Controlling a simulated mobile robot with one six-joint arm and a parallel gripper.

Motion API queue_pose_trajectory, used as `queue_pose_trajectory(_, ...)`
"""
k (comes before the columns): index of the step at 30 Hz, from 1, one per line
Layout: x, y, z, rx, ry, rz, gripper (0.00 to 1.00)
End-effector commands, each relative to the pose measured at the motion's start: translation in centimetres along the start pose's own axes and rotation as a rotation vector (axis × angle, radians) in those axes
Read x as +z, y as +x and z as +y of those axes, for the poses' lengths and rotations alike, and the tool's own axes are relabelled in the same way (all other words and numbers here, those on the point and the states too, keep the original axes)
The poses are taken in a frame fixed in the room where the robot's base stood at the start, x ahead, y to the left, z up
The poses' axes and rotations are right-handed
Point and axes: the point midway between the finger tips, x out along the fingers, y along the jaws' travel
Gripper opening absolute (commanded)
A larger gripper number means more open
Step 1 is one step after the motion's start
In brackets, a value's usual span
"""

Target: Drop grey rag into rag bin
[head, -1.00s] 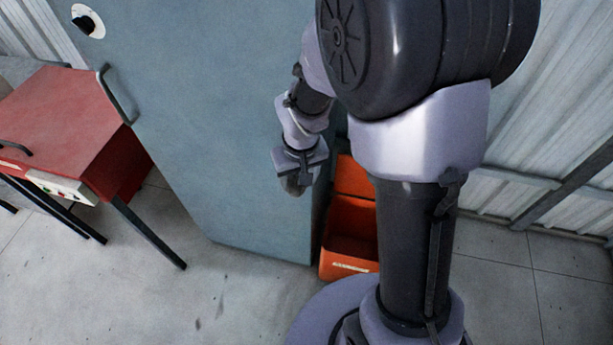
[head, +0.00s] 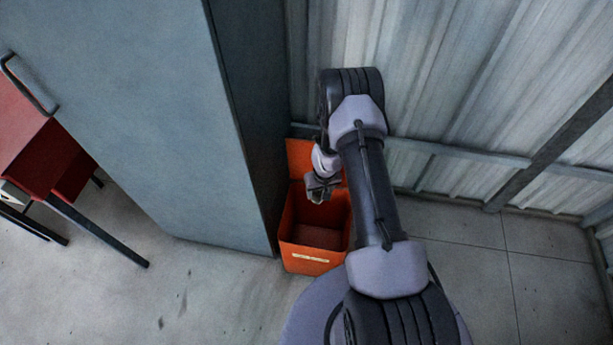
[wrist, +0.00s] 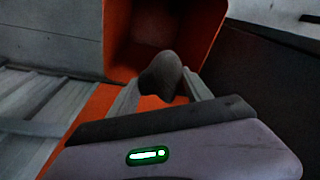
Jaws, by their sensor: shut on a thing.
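The rag bin (head: 312,262) is an orange open-topped box with a raised lid at the back and a pale label on its front. It stands on the floor between the blue-grey cabinet and the corrugated wall. My gripper (head: 317,198) is over the bin's opening, towards its back. In the wrist view the grey rag (wrist: 161,75) is a dark bunched lump between the two fingertips, which are shut on it. The orange bin (wrist: 117,42) opens beyond the rag, its inside in shadow. The rag's height above the bin is hard to tell.
The tall blue-grey cabinet (head: 150,110) stands close on the bin's left. The corrugated wall (head: 440,80) with its rails is behind and to the right. A red table (head: 50,160) is at the far left. The floor in front is clear.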

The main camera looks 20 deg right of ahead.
Motion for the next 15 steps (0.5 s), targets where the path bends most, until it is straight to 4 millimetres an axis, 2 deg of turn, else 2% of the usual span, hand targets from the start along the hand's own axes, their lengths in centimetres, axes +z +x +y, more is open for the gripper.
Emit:
queue_pose_trajectory(1,0.5,1.3,0.5,0.004,0.006,-0.002,0.17)
queue_pose_trajectory(3,0.8,2.4,0.9,0.008,0.008,-0.002,0.17)
queue_pose_trajectory(11,1.4,4.6,1.2,0.012,0.012,-0.002,0.17)
queue_pose_trajectory(15,1.8,6.8,1.2,0.011,0.011,-0.003,0.17)
